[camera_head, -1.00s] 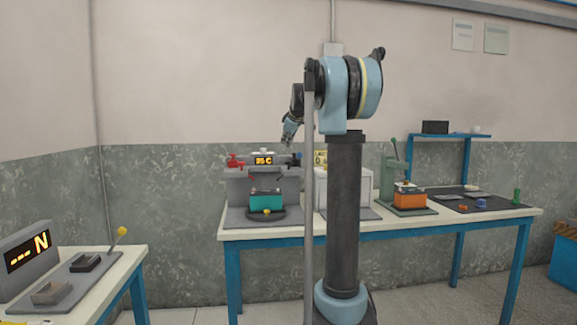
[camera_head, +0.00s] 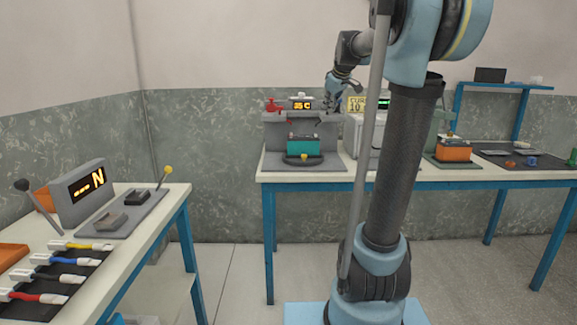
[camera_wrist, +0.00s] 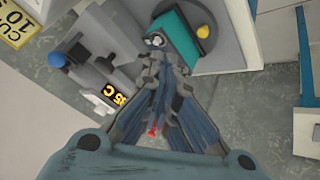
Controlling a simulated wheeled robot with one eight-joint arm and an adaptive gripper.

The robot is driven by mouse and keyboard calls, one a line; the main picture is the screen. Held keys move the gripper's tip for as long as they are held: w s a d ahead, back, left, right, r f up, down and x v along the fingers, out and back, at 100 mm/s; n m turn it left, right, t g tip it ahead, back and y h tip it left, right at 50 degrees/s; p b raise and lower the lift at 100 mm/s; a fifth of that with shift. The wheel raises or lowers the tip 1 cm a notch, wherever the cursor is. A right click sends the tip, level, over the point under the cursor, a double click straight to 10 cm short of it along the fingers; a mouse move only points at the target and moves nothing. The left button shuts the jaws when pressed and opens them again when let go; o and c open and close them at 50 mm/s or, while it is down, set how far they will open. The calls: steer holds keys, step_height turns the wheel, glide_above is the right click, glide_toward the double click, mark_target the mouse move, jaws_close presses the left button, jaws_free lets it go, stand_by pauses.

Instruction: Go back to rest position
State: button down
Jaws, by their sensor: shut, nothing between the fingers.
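My gripper (camera_head: 330,102) is raised in front of the back table, near the right end of the grey station with the "35 C" display (camera_head: 303,105). In the wrist view my gripper (camera_wrist: 158,60) has its fingers together, with nothing visible between them. A teal battery (camera_head: 305,148) sits on that station's round plate, apart from my gripper; the battery also shows beyond the fingertips in the wrist view (camera_wrist: 182,42). My fingers partly cover the station in the wrist view.
At left, a table (camera_head: 140,230) holds an "N" display (camera_head: 88,188) and several coloured cables (camera_head: 60,262). Floor between the tables is clear.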

steer(key=s+f+m+g, duration=0.1)
steer(key=s+f+m, duration=0.2)
steer(key=s+f, duration=0.8)
steer(key=s+d+f+m+g+h, duration=0.1)
steer(key=s+f+m+g, duration=0.1)
steer(key=s+f, duration=0.9)
steer(key=s+f+m+g, duration=0.2)
steer(key=s+f, duration=0.9)
steer(key=s, duration=0.8)
steer(key=shift+s+d+m+h, duration=0.3)
steer(key=shift+s+d+m, duration=0.1)
steer(key=shift+m, duration=0.4)
steer(key=shift+w+f, duration=0.1)
